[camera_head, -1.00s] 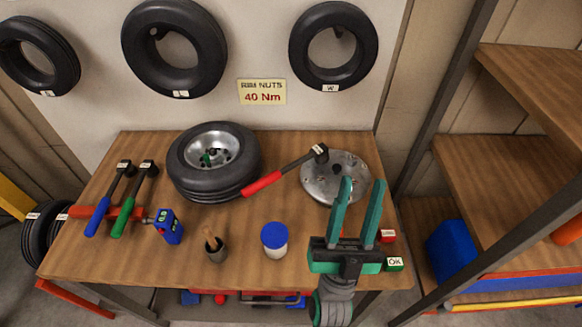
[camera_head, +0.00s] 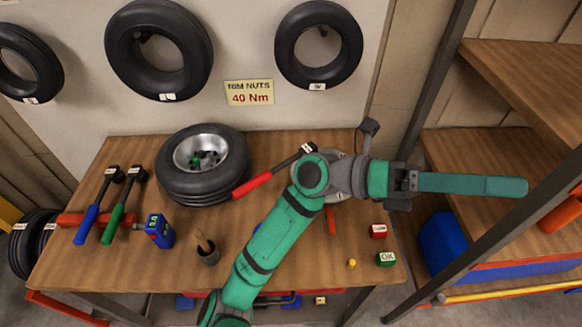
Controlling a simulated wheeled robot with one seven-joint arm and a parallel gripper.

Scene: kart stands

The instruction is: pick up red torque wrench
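The red torque wrench (camera_head: 252,185) lies on the workbench, right of the tyre with the silver rim (camera_head: 202,176). Its red handle points to the lower left, beside the tyre. Its dark shaft runs to the upper right, to a head with a small white label near my arm. My gripper (camera_head: 520,186) is right of the bench, in front of the shelves, with its fingers pointing right. It is well apart from the wrench. The fingers overlap from this side, so their opening is hidden. Nothing shows held in them.
A blue-handled wrench (camera_head: 88,222) and a green-handled wrench (camera_head: 114,222) lie at the left. A blue device (camera_head: 159,231) and a cup (camera_head: 207,252) stand nearby. Red and green blocks (camera_head: 386,259) sit at the right. My arm covers much of the metal disc. Wooden shelves stand right.

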